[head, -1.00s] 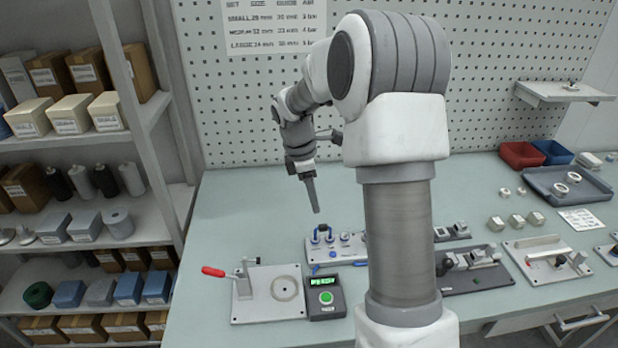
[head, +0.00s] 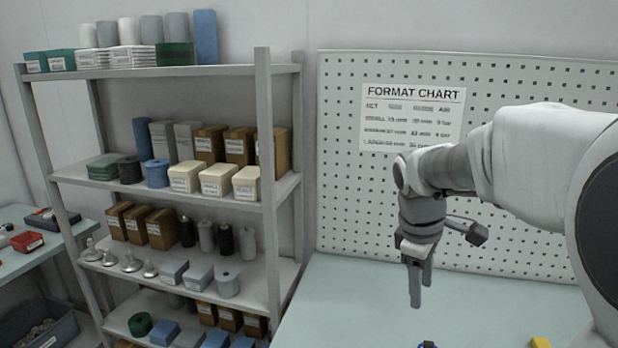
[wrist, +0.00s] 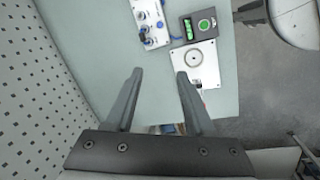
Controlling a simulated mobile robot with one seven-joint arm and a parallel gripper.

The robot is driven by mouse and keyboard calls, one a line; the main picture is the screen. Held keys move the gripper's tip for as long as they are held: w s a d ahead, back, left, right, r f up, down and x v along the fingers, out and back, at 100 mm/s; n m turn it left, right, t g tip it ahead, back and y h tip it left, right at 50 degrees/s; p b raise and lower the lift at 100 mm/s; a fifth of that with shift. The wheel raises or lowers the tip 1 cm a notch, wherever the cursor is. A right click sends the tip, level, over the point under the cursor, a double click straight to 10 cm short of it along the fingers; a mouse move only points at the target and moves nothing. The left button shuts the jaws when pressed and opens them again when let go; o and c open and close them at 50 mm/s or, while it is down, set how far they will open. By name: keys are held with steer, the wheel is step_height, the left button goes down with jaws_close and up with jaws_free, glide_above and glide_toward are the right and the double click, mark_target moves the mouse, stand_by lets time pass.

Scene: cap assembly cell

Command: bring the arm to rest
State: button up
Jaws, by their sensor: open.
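My gripper (head: 420,283) hangs from my arm above the bench, in front of the pegboard, at the right of the head view. It points down and holds nothing. In the wrist view my gripper (wrist: 160,85) shows two dark fingers spread apart with nothing between them. Beyond the fingertips lie the bench top (wrist: 95,40) and, past its edge, the grey floor. The gripper touches nothing that I can see.
A format chart (head: 412,115) hangs on the pegboard (head: 345,160). A loaded shelf rack (head: 263,180) stands left of the bench. The wrist view shows a plate with a round ring (wrist: 208,68), a box with a green display (wrist: 200,25) and a blue-knobbed fixture (wrist: 152,20).

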steer(key=s+a+r+m+t+y, duration=0.1)
steer(key=s+a+m+t, duration=0.1)
steer(key=s+m, duration=0.3)
steer(key=s+a+r+m+t+y, duration=0.1)
steer(key=s+a+m, duration=0.3)
steer(key=s, duration=0.9)
steer(key=shift+s+a+m+t, duration=0.15)
steer(key=shift+s+m+t, duration=0.05)
steer(key=shift+m+t, duration=0.4)
steer(key=shift+r, duration=0.1)
